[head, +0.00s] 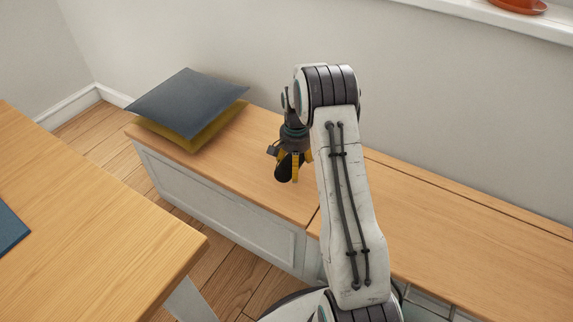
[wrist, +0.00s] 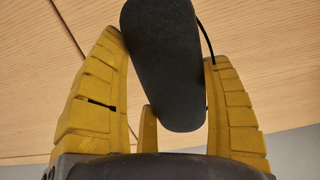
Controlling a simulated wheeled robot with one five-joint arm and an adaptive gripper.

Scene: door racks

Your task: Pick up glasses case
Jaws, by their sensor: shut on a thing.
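The glasses case (wrist: 163,65) is a dark grey, rounded, elongated case with a thin black cord at its right side in the wrist view. My gripper (wrist: 165,75) has its yellow fingers on both sides of the case and is shut on it. In the head view my gripper (head: 289,166) points down over the wooden bench top, and the dark case (head: 284,172) shows at its fingers. The upper end of the case is cut off in the wrist view. I cannot tell whether the case touches the bench.
The long bench (head: 440,200) has a wooden top and runs along the wall. A dark blue cushion (head: 187,100) lies on a mustard one (head: 215,134) at its left. A wooden table (head: 90,220) stands at the front left. The bench top between cushions and gripper is clear.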

